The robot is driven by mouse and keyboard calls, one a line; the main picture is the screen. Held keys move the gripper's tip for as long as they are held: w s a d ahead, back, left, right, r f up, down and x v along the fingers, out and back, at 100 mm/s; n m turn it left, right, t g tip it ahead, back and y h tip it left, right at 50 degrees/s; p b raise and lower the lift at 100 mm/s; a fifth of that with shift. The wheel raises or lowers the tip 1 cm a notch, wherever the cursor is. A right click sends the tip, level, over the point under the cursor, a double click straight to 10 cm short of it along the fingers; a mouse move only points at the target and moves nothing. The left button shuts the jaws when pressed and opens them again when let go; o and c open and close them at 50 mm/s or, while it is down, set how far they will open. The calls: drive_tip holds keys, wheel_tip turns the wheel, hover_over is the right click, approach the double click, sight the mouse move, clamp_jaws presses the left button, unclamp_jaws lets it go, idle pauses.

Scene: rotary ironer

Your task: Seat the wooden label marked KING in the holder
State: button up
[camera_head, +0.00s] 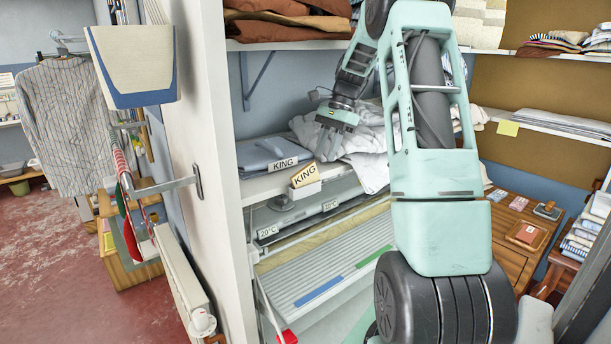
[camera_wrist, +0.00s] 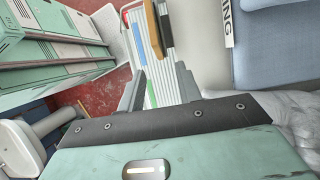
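The wooden label (camera_head: 305,176) marked KING stands at a slight tilt at the white holder (camera_head: 307,190) on the shelf's front edge. Its lower edge is hidden, so I cannot tell how deep it sits. My gripper (camera_head: 328,151) is above the shelf, just behind and right of the label. In the wrist view my gripper (camera_wrist: 161,72) has its fingers apart with nothing between them, and the label lies just beyond the fingertips.
Folded blue cloth (camera_head: 262,154) with a white KING tag (camera_head: 283,164) lies left on the shelf. Crumpled white cloth (camera_head: 365,135) lies close by my gripper on the right. The ironer (camera_head: 325,275) is below; a white upright panel (camera_head: 203,120) stands left.

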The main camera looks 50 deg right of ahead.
sight(304, 168)
drive_tip(key=a, duration=0.2)
drive_tip(key=w+a+p, duration=0.1)
drive_tip(key=a, duration=0.2)
drive_tip(key=shift+w, duration=0.1)
drive_tip(key=p+x, duration=0.1)
drive_tip(key=x, duration=0.3)
drive_tip(key=shift+w+a+p, duration=0.1)
drive_tip(key=shift+a+p, duration=0.25)
drive_tip(key=shift+a, duration=0.1)
drive_tip(key=shift+w+a+f, duration=0.1)
drive_tip(key=shift+a+f, duration=0.05)
drive_tip(key=shift+f, duration=0.3)
clamp_jaws()
